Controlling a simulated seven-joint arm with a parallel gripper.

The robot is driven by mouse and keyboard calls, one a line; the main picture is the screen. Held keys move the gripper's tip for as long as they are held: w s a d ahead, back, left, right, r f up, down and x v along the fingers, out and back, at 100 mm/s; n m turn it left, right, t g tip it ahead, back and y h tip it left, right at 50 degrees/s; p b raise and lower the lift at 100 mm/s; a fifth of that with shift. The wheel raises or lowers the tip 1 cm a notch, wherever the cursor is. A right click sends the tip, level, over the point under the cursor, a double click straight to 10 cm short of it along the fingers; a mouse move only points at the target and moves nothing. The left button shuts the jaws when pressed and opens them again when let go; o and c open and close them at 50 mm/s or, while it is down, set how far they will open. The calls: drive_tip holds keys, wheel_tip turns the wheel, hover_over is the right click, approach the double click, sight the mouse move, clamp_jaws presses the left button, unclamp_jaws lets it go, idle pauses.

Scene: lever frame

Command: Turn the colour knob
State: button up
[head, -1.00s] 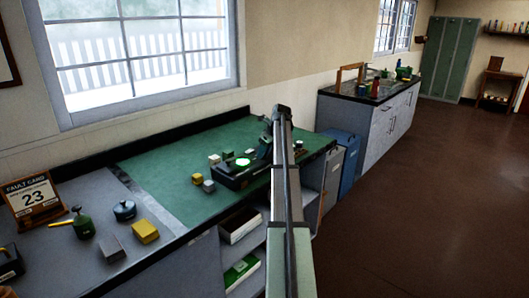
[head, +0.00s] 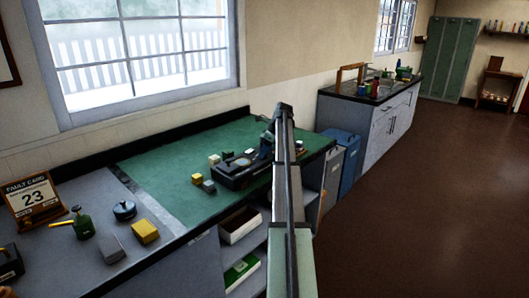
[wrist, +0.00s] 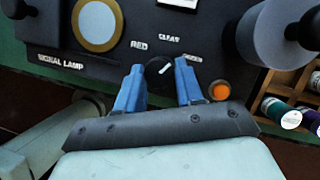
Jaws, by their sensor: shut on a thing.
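The colour knob (wrist: 159,68) is small, round and black with a white pointer mark, seen in the wrist view. The pointer slants up and to the right. Labels RED (wrist: 139,45) and CLEAR (wrist: 169,38) stand above it; a third label is partly covered by a finger. My gripper (wrist: 159,72) has its two blue fingers shut on the knob, one on each side. The signal lamp (wrist: 97,25) is a pale disc in a yellow ring at the upper left. In the head view the dark lever frame (head: 232,176) sits on the green mat, partly hidden by my arm.
An orange button (wrist: 219,90) is close to the right finger. A large grey cylinder (wrist: 272,35) stands at the right of the panel. Thread-like spools lie in a wooden rack (wrist: 300,95). Small blocks (head: 208,186) lie left of the frame on the green mat (head: 160,180).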

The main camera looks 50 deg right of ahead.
drive_tip(key=n, duration=0.2)
drive_tip(key=n+g+y, duration=0.1)
drive_tip(key=n, duration=0.2)
drive_tip(key=shift+w+d+n+y, duration=0.2)
drive_tip(key=shift+n+y, duration=0.1)
drive_tip(key=shift+n+g+y, duration=0.4)
drive_tip(key=shift+n+g, duration=0.7)
drive_tip(key=shift+n, duration=1.2)
drive_tip(key=o, duration=1)
drive_tip(key=shift+o, duration=0.2)
